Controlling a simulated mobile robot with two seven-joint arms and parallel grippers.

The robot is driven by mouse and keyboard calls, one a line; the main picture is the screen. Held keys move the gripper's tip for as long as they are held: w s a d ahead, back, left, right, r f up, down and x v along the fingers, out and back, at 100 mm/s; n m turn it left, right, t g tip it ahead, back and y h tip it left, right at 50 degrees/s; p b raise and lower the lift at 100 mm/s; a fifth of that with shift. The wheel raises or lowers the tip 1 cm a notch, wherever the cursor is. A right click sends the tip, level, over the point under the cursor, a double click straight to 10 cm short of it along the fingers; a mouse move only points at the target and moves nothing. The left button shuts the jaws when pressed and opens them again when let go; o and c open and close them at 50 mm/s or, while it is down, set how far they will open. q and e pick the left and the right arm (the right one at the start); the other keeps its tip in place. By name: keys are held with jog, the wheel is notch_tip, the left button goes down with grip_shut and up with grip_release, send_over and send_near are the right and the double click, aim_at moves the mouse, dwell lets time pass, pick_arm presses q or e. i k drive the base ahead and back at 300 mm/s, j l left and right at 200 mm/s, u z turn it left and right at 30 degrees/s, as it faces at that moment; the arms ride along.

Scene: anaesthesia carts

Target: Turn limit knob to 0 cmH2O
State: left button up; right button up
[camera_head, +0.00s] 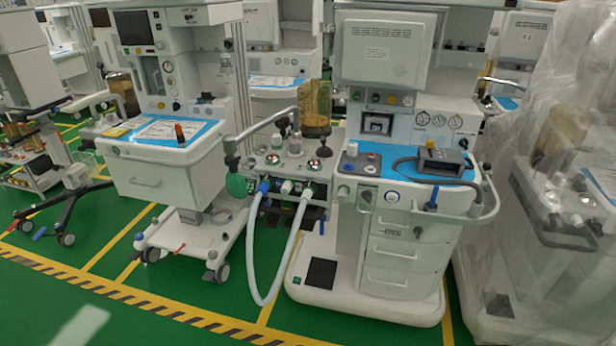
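An anaesthesia cart (411,220) with drawers stands right of centre. On its left side is a breathing-circuit block (272,162) with gauges, small knobs and hose ports. A white upright knob (295,144) stands on top of this block. I cannot tell whether it is the limit knob, and its setting and scale are too small to read. A looped white breathing hose (251,250) hangs from the ports, and a green bag (236,185) hangs at the block's left. Neither of my grippers is in view.
A second cart (160,175) with a blue-topped surface stands to the left. A plastic-covered cart (560,180) closes off the right. A black device (441,161) lies on the middle cart's blue top. Green floor (190,295) with striped tape is clear in front.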

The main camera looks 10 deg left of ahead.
aim_at(295, 145)
jog(key=i+u, duration=0.1)
jog(key=u, duration=0.65)
jog(key=i+l+u, duration=0.2)
jog(key=u, duration=0.2)
jog(key=i+l+u, duration=0.4)
